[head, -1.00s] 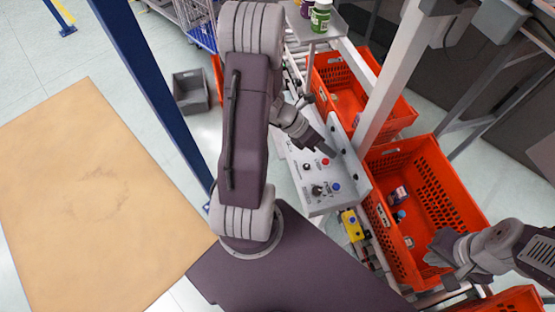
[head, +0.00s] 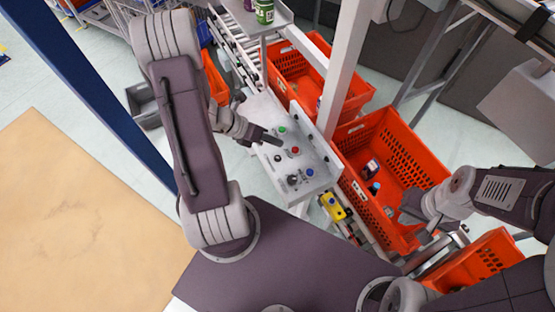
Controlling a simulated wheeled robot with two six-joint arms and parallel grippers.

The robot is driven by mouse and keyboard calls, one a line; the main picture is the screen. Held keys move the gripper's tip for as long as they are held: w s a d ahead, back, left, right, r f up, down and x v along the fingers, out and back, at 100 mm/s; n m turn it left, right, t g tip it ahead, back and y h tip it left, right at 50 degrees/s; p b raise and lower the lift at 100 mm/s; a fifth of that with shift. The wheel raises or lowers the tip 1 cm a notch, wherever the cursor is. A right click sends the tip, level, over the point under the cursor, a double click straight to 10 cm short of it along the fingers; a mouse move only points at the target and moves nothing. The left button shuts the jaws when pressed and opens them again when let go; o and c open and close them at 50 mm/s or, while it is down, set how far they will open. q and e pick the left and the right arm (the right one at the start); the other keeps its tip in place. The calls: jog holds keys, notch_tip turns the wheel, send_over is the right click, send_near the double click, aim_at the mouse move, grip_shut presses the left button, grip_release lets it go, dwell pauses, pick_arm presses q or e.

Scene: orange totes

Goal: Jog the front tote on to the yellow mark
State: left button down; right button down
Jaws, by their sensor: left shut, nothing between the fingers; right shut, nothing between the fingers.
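A grey control panel (head: 262,112) shows a green button (head: 282,130), a red button (head: 295,150), a blue button (head: 310,172) and dark knobs (head: 292,180). My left gripper (head: 274,139) is shut and empty, its tip over the panel between the green and red buttons; I cannot tell whether it touches. An orange tote (head: 420,160) with a few small items (head: 372,168) stands right of the panel. My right gripper (head: 405,212) is shut and empty at this tote's near end. A nearer orange tote (head: 470,268) is partly hidden by my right arm. A yellow piece (head: 335,206) sits beside the rail; I cannot tell if it is the mark.
Another orange tote (head: 350,88) stands farther back on the line, behind a grey post (head: 345,60). A small shelf with a green-labelled jar (head: 264,12) is at the top. A blue post (head: 95,95) and a tan tabletop (head: 60,220) are at left.

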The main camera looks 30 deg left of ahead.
pick_arm(q)
jog(key=b, duration=0.5)
send_over(275, 159)
notch_tip(275, 159, down, 6)
jog(key=shift+r, duration=0.1)
jog(key=shift+a+f, duration=0.1)
jog(key=shift+f, duration=0.3)
dwell(1.1)
jog(key=shift+f+b, duration=0.3)
jog(key=shift+f, duration=0.05)
